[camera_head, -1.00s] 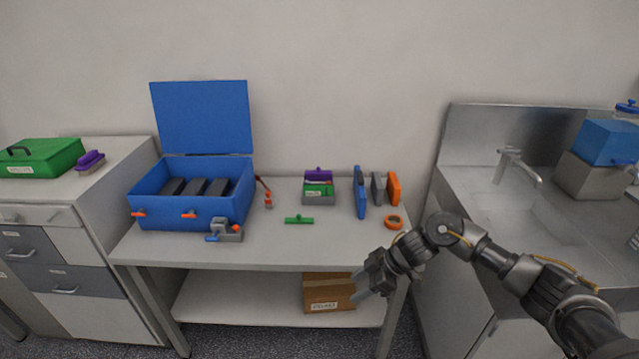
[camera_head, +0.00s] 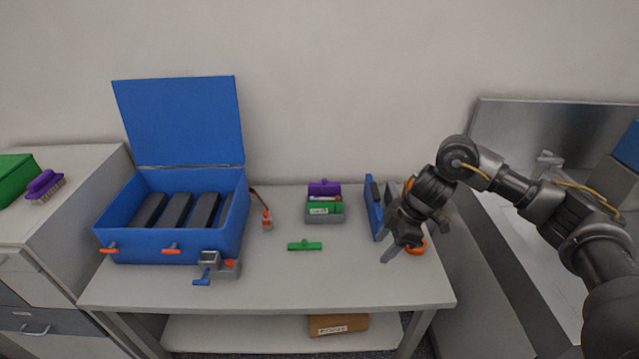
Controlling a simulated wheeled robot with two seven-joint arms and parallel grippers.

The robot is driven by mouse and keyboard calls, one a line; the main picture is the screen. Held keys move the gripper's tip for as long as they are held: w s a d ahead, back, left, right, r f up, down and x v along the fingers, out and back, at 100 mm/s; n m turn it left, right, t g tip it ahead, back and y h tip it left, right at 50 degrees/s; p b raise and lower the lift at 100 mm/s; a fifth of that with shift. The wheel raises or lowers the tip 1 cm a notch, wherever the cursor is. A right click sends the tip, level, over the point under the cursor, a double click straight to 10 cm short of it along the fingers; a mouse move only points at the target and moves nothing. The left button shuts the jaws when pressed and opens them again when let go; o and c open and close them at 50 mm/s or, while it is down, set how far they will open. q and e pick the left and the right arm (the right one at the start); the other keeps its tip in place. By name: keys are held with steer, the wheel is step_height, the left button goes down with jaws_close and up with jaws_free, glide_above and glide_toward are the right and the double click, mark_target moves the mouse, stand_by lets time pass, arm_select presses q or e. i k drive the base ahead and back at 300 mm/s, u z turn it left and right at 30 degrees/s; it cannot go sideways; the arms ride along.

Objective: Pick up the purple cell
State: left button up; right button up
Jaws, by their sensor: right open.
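A purple piece with a small knob on top (camera_head: 324,187), the only purple thing on the table, stands at the back of a small grey holder (camera_head: 339,216). Its lower part is hidden by the holder and the things in front of it. My right gripper (camera_head: 403,249) is open and empty. It appears over the right part of the table, to the right of the purple piece and well apart from it. My left gripper is not in view.
A green piece (camera_head: 305,245) lies in front of the holder. A blue upright panel (camera_head: 373,208) stands between holder and right gripper. An orange ring (camera_head: 416,247) is partly hidden by the gripper. An open blue case (camera_head: 180,249) fills the table's left; the front middle is clear.

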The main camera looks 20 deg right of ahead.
mark_target(314, 193)
steer(key=i, duration=1.15)
